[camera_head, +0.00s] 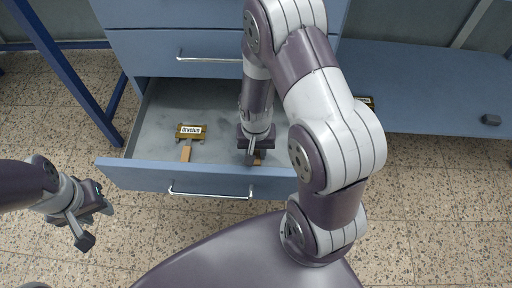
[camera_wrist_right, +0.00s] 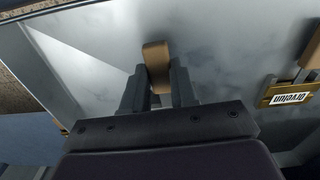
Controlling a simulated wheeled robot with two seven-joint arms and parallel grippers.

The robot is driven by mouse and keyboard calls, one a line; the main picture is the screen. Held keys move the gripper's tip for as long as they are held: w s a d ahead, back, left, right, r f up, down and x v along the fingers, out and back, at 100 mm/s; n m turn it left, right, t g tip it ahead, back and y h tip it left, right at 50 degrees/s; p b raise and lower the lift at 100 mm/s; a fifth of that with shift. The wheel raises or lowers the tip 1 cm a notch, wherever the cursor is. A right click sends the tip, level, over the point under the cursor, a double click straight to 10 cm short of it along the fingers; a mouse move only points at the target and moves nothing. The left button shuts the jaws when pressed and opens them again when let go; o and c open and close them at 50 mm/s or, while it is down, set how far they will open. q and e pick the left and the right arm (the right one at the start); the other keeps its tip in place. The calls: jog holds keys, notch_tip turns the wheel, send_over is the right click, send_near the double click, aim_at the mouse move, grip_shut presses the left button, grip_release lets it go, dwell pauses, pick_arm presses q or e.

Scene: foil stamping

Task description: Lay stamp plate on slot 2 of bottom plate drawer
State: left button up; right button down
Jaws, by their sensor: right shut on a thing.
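The bottom drawer (camera_head: 222,181) is pulled open. My right gripper (camera_head: 253,160) reaches down into its right part and is shut on a wooden handle (camera_wrist_right: 157,62), which shows between the fingers in the right wrist view. The plate belonging to this handle is hidden by the gripper; I cannot tell whether it touches the drawer floor. Another stamp plate (camera_head: 190,131), gold with a white lettered label and a wooden handle, lies left of the gripper in the drawer. It also shows at the right of the right wrist view (camera_wrist_right: 289,94). My left gripper (camera_head: 84,222) is open and empty, left of the drawer.
Closed drawers (camera_head: 170,46) with a metal handle rise behind the open one. A blue bench surface (camera_head: 430,90) at right bears a small dark block (camera_head: 491,119) and a gold item (camera_head: 366,100) partly behind my right arm.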

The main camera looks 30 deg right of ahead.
jog(key=shift+f, duration=0.55)
jog(key=shift+s+f, duration=0.2)
jog(key=shift+f, duration=0.1)
jog(key=shift+a+b, duration=0.1)
jog(key=shift+b, duration=0.2)
jog(key=c, duration=0.8)
grip_release()
jog(key=shift+s+f, duration=0.1)
jog(key=shift+f, duration=0.05)
notch_tip(320, 180, up, 14)
jog(key=p, duration=0.7)
jog(key=shift+p, duration=0.3)
